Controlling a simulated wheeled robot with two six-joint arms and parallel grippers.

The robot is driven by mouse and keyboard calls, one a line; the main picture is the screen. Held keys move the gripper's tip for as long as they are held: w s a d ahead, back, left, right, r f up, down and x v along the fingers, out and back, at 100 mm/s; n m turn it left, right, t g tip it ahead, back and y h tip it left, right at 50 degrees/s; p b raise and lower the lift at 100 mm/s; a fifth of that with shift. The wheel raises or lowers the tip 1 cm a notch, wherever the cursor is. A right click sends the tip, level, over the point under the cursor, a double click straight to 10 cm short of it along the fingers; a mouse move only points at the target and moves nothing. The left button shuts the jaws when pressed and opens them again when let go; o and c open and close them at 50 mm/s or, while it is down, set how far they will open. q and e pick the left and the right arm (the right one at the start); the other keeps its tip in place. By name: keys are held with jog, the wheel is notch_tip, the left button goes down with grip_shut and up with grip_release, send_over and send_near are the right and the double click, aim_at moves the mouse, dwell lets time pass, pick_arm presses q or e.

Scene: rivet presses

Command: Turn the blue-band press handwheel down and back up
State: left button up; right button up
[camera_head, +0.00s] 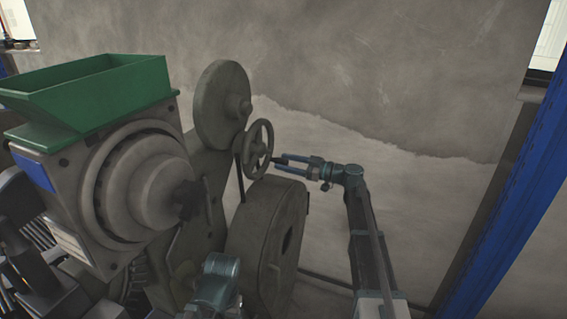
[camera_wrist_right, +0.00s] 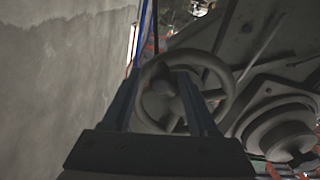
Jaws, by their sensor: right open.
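The grey press (camera_head: 196,245) has a spoked handwheel (camera_head: 258,148) on its right side, facing my right arm. A blue patch (camera_head: 33,168) shows on the housing under the green hopper. My right gripper (camera_head: 279,163) is open, its fingers pointing left at the handwheel's right side. In the right wrist view, the two fingers (camera_wrist_right: 160,78) lie in front of the handwheel (camera_wrist_right: 216,95), one on each side of its hub. I cannot tell whether they touch it.
A large round disc (camera_head: 222,105) stands behind the handwheel, and a thick drum (camera_head: 257,235) lies below it. A blue post (camera_head: 515,205) stands at the right. A bare grey wall (camera_head: 400,80) is behind.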

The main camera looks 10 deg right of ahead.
jog(key=shift+w+a, duration=0.35)
jog(key=shift+a, duration=0.15)
grip_shut()
dwell(1.2)
